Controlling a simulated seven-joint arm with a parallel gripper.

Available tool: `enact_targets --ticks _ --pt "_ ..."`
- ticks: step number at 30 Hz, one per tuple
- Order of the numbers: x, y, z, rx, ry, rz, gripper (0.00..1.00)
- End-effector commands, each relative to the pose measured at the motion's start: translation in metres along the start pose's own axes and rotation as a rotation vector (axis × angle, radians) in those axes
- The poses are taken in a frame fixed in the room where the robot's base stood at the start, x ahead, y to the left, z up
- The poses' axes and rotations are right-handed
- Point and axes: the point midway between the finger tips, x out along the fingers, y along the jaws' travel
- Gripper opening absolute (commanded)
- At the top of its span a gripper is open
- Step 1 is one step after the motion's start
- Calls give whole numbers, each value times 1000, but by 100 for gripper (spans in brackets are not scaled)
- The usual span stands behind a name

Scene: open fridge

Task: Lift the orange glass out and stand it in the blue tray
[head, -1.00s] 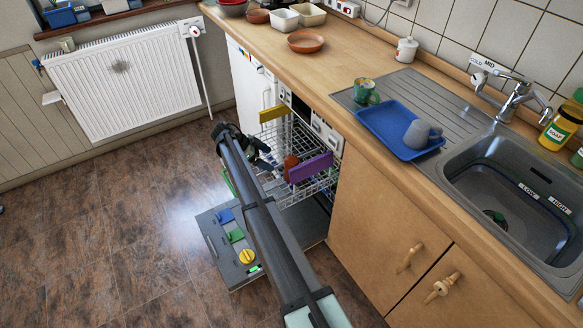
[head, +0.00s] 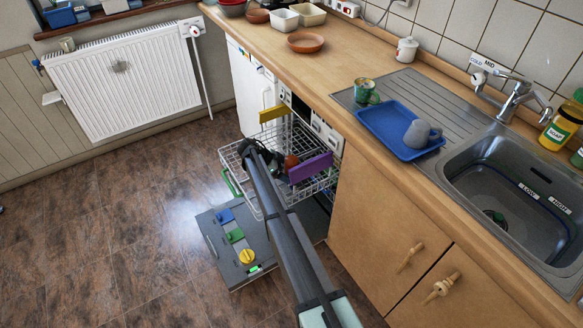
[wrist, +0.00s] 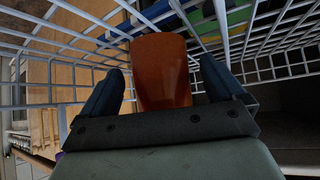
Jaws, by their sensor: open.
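The orange glass (head: 291,161) stands in the pulled-out white wire rack (head: 322,183) of an open dishwasher. In the wrist view the glass (wrist: 160,68) is between the two blue fingers of my gripper (wrist: 162,78), with a gap visible on each side. My gripper is open; in the head view it (head: 277,162) is low in the rack at the glass's left, partly hidden by my arm. The blue tray (head: 378,122) lies on the steel drainboard by the sink. A grey mug (head: 421,134) lies in its right part.
A purple board (head: 311,168) stands in the rack just right of the glass, and a yellow one (head: 272,114) stands behind. The tray's left part is clear. The counter edge rises beside the rack.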

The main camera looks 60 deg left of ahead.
Motion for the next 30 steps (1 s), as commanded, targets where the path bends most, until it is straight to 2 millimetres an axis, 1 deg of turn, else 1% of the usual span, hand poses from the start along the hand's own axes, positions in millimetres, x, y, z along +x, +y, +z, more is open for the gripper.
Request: enact_targets --ticks 1,4,10,11,30 --pt "7 0 0 0 0 1 96" --pt "13 0 0 0 0 1 96" --pt "13 0 0 0 0 0 96" --pt "13 0 0 0 0 0 94" --pt "13 0 0 0 0 0 33"
